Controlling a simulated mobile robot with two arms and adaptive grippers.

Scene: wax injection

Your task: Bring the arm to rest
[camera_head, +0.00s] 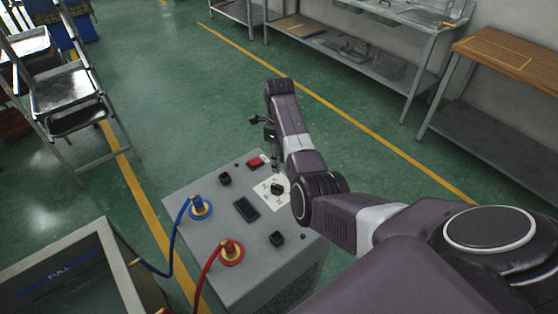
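My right arm (345,205) comes in from the lower right and reaches over a grey control box (225,215). My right gripper (274,163) is small and dark, and points down above the box's far right part, by a round black knob (278,189) on a white dial plate. I cannot tell whether it touches the knob, or whether its fingers are open or shut. My arm covers the box's right side. My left arm and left gripper are not in view.
The box also bears a red switch (256,162), a blue cable (179,225) and a red cable (208,268). A screen unit (125,285) stands at lower left. A metal rack (68,90) is at upper left, benches (505,52) at upper right. Green floor between is clear.

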